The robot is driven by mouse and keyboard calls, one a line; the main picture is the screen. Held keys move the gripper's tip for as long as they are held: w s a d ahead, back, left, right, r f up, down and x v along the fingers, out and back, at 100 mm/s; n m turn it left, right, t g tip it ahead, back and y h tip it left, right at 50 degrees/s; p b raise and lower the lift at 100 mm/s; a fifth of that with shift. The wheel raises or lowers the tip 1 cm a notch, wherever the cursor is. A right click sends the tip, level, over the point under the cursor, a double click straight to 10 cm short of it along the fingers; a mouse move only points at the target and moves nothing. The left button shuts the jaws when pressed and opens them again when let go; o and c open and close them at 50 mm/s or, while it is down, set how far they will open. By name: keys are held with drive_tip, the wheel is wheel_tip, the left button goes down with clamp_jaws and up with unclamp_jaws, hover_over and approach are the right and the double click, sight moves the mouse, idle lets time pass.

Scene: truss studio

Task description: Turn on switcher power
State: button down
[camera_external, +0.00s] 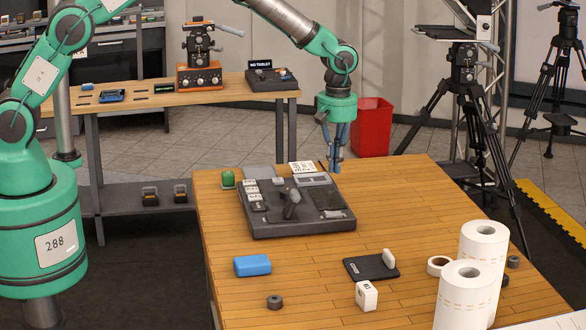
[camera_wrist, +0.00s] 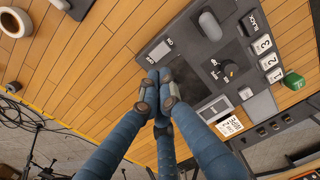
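The switcher (camera_external: 300,222) is a dark grey console with white buttons along its left side and a raised lever handle (camera_external: 291,204). It lies on the wooden table. I cannot tell which control is the power switch. My gripper (camera_external: 335,167) points down by the console's far right edge. In the wrist view its blue fingers (camera_wrist: 158,98) meet at the tips, with nothing seen between them, and cover part of the panel edge.
White paper rolls (camera_external: 484,250), a tape roll (camera_external: 439,265), a blue block (camera_external: 252,265), a black pad (camera_external: 372,268) and a white block (camera_external: 366,296) stand on the nearer table. A green object (camera_external: 228,179) sits left of the console. A red bin (camera_external: 371,127) stands behind.

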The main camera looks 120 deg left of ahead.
sight(331, 212)
drive_tip(key=shift+r, duration=1.25)
drive_tip(key=shift+w+a+r+p, duration=0.1)
drive_tip(key=shift+w+a+p, duration=0.1)
drive_tip(key=shift+p, duration=0.45)
drive_tip(key=shift+w+a+r+g+h+p, duration=0.1)
drive_tip(key=shift+a+r+g+h+p, duration=0.15)
drive_tip(key=shift+p, duration=0.5)
drive_tip(key=shift+f, duration=0.1)
drive_tip(key=shift+f, duration=0.1)
drive_tip(key=f+p, duration=0.1)
drive_tip(key=f, duration=0.3)
drive_tip(key=f+p, duration=0.1)
drive_tip(key=f, duration=0.4)
drive_tip(key=s+d+f+p, duration=0.1)
drive_tip(key=f, duration=0.3)
drive_tip(key=shift+d+f, duration=0.1)
drive_tip(key=shift+f, duration=0.3)
drive_tip(key=shift+f+b, duration=0.15)
drive_tip(key=shift+b, duration=0.15)
